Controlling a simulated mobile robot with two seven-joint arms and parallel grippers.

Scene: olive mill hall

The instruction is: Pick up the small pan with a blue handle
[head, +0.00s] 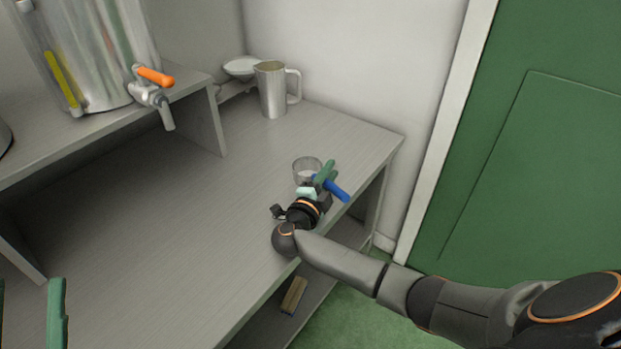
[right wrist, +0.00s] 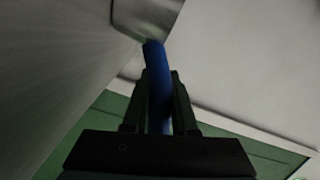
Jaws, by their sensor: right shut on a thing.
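The small pan (head: 306,166) is a grey metal dish with a blue handle (head: 338,190), near the right end of the grey bench top. My right gripper (head: 318,182) is shut on the blue handle, one green finger on each side. The right wrist view shows the blue handle (right wrist: 156,72) between the dark fingers, with part of the metal pan (right wrist: 146,14) beyond it. I cannot tell whether the pan touches the bench. My left gripper (head: 30,285) shows at the lower left edge, its green fingers apart and nothing seen between them.
A metal jug (head: 270,90) and a white dish (head: 241,67) stand at the back. A steel tank with an orange-handled tap (head: 154,78) sits on the raised shelf at left. A brush-like block (head: 294,295) lies on the lower shelf. The middle of the bench is clear.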

